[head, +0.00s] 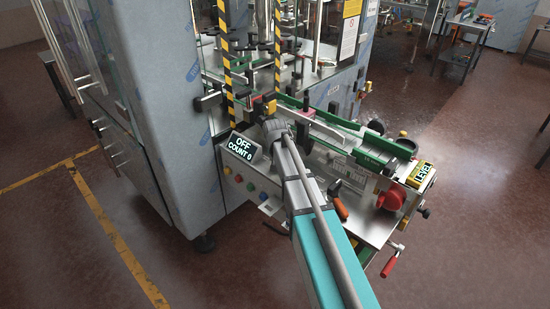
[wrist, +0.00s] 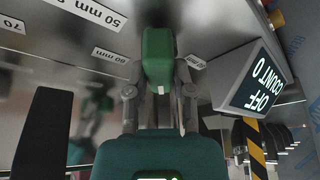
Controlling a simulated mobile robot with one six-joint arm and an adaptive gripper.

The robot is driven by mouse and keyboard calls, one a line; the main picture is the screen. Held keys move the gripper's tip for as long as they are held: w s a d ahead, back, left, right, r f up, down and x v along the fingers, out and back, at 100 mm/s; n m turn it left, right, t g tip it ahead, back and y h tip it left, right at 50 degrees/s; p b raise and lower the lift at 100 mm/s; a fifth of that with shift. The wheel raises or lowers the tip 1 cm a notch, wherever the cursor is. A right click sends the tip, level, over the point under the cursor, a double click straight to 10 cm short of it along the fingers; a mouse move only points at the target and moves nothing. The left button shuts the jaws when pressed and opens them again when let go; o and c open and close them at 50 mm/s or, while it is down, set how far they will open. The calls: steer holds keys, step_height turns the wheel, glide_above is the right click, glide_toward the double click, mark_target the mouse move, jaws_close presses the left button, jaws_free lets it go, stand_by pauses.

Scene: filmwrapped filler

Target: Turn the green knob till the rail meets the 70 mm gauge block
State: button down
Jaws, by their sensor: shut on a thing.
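The green knob (wrist: 158,58) is in the middle of the wrist view. My gripper (wrist: 159,88) is shut on it, one finger on each side. In the head view my gripper (head: 272,128) is at the near side of the conveyor, and the knob is hidden there. A pale rail (head: 322,130) runs along the green-edged conveyor. A small red block (head: 308,113) stands by it; I cannot tell whether it is the gauge block or whether the rail touches it. In the wrist view are a "50 mm" label (wrist: 92,12) and a partly cut-off "70" label (wrist: 10,24).
A display (head: 240,147) reads OFF, COUNT 0; it also shows in the wrist view (wrist: 255,80). A yellow LEVEL sign (head: 422,173) and a red round part (head: 391,198) are at the conveyor's right end. Striped posts (head: 228,60) stand behind. Open floor lies at front left.

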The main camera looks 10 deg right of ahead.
steer(key=shift+m+h, duration=0.3)
steer(key=shift+m, duration=0.6)
steer(key=shift+c, duration=2.4)
jaws_free()
steer(key=shift+r, duration=0.15)
